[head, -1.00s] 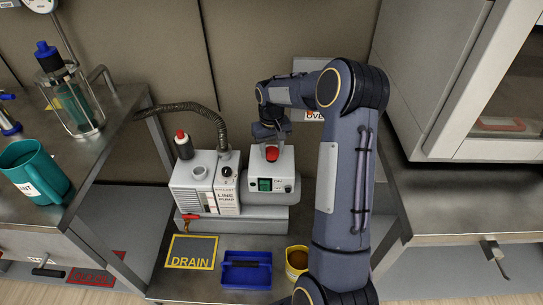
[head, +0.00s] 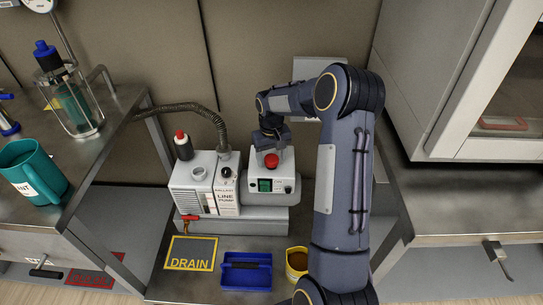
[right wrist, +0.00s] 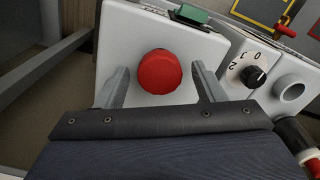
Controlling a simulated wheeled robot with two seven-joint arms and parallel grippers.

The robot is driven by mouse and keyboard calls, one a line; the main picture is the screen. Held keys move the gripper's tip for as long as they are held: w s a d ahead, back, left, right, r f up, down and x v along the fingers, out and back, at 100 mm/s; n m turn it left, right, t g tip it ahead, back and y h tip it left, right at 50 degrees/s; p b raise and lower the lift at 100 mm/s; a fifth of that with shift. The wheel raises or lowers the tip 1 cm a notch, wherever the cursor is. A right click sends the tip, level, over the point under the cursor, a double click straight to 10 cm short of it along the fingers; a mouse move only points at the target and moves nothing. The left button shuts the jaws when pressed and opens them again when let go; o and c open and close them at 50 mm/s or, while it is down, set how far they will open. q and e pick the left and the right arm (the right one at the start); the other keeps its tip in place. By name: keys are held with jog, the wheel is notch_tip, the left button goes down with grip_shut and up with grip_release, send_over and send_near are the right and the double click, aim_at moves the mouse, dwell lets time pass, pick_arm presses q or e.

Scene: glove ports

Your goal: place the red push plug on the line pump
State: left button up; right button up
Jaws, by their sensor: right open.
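The line pump (head: 208,187) is a light grey box with a labelled front, standing on a grey base at the back of the low bench. The red push plug (head: 271,160) sits upright on top of the pump's right-hand housing (head: 285,184). In the right wrist view the red plug (right wrist: 160,72) has a round top and stands between the fingers. My right gripper (head: 272,150) is open just behind the plug, one finger to each side with gaps. What lies under the plug is hidden. My left gripper is not in view.
A hose (head: 195,110) arches over the pump. A blue tray (head: 246,285), a yellow cup (head: 297,263) and a DRAIN mat (head: 190,253) lie in front. A teal mug (head: 35,170) stands on the left bench. A cabinet (head: 440,80) is at right.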

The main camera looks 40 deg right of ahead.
aim_at(272, 158)
notch_tip(272, 158, up, 11)
jog(key=p, duration=0.3)
jog(key=s+a+r+t, duration=0.2)
jog(key=s+a+r, duration=0.4)
jog(key=r, duration=0.2)
jog(key=s+a+n+t+y, duration=0.1)
jog(key=s+a+y, duration=0.1)
jog(key=s+a, duration=0.5)
jog(key=s+a+t+y, duration=0.1)
jog(key=s+a+t, duration=0.1)
jog(key=s+a, duration=0.6)
jog(key=s, duration=0.5)
jog(key=shift+s+a+f+n+t+y, duration=0.2)
jog(key=shift+a+f+n+t+y, duration=0.1)
jog(key=shift+n+y, duration=0.1)
